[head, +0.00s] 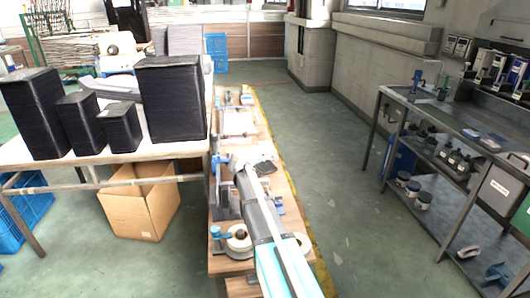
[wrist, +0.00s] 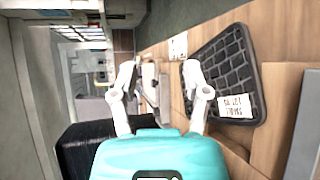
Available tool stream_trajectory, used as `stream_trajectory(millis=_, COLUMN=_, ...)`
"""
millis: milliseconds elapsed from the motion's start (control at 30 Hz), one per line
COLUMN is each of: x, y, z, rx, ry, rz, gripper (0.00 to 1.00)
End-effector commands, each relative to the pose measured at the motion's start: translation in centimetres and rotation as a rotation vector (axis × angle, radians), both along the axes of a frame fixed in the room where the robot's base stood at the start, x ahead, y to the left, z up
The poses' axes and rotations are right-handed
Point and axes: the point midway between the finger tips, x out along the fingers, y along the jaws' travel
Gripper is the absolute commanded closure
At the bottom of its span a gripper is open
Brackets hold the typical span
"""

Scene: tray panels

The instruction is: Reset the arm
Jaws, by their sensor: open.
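My gripper (wrist: 157,76) is open in the wrist view, its two white fingers spread apart with nothing held between them. In the head view my arm reaches forward over the narrow wooden bench, and its white end (head: 240,161) is small there. A black gridded tray panel (wrist: 222,72) with white labels lies on the wood to the right of the fingers in the wrist view. It also shows as a dark patch (head: 266,168) just right of my arm's end in the head view. My arm hides part of the bench.
The wooden bench (head: 285,215) carries tape rolls (head: 239,241) and small tools. Stacks of black panels (head: 172,100) stand on the white table at left, with a cardboard box (head: 142,208) below. A metal workbench (head: 455,135) stands at right. The green floor between is clear.

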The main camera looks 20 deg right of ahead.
Motion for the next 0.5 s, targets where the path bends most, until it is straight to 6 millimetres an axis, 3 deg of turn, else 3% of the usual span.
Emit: stream_trajectory(millis=500, x=-0.42, y=0.23, z=0.0, rx=0.017, ry=-0.004, rz=-0.006, gripper=0.39)
